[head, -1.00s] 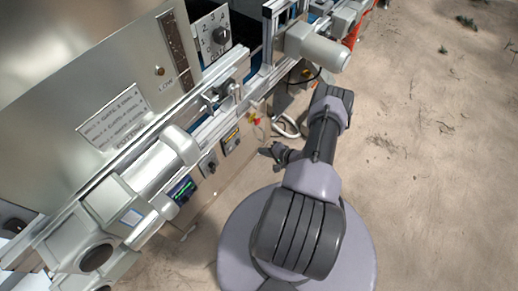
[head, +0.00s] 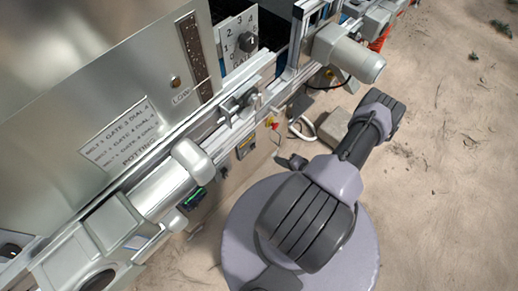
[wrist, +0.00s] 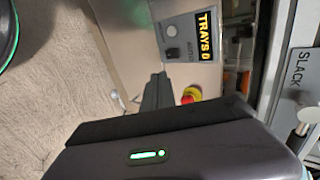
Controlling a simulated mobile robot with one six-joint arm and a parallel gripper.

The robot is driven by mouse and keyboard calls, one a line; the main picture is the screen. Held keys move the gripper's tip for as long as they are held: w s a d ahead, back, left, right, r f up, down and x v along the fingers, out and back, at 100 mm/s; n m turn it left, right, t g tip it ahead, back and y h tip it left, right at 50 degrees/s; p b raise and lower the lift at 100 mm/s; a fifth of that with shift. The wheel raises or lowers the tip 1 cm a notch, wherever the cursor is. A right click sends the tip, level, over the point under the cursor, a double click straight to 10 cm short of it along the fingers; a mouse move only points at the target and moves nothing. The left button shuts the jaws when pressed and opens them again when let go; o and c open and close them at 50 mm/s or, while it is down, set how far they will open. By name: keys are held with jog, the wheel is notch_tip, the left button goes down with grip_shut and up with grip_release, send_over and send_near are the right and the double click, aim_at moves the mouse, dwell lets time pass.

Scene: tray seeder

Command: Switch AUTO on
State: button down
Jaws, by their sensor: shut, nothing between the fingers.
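In the wrist view a grey control panel (wrist: 187,42) carries a yellow-lit TRAYS 0 counter (wrist: 207,35) and a small dark switch (wrist: 172,31). The lettering beside the switch is too small to read surely as AUTO, and I cannot tell its position. My gripper (wrist: 157,80) is shut and empty, its dark fingers pointing up the picture, below the panel and apart from it. In the head view my gripper (head: 291,162) is beside the machine's lower front, right of the counter (head: 246,149), partly hidden by my arm.
A red and yellow emergency button (wrist: 190,95) sits right of my fingers; it also shows in the head view (head: 273,124). A SLACK-labelled plate (wrist: 295,75) is farther right. A roller and grey motor (head: 350,53) overhang the front. Sandy ground (head: 450,130) is open to the right.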

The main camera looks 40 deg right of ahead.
jog(key=b, duration=0.4)
send_near(254, 148)
notch_tip(254, 148, down, 4)
jog(key=w, duration=0.1)
jog(key=w+b, duration=0.1)
jog(key=w, duration=0.3)
jog(key=shift+w+a+f, duration=0.1)
jog(key=shift+a, duration=0.15)
jog(key=shift+w, duration=0.1)
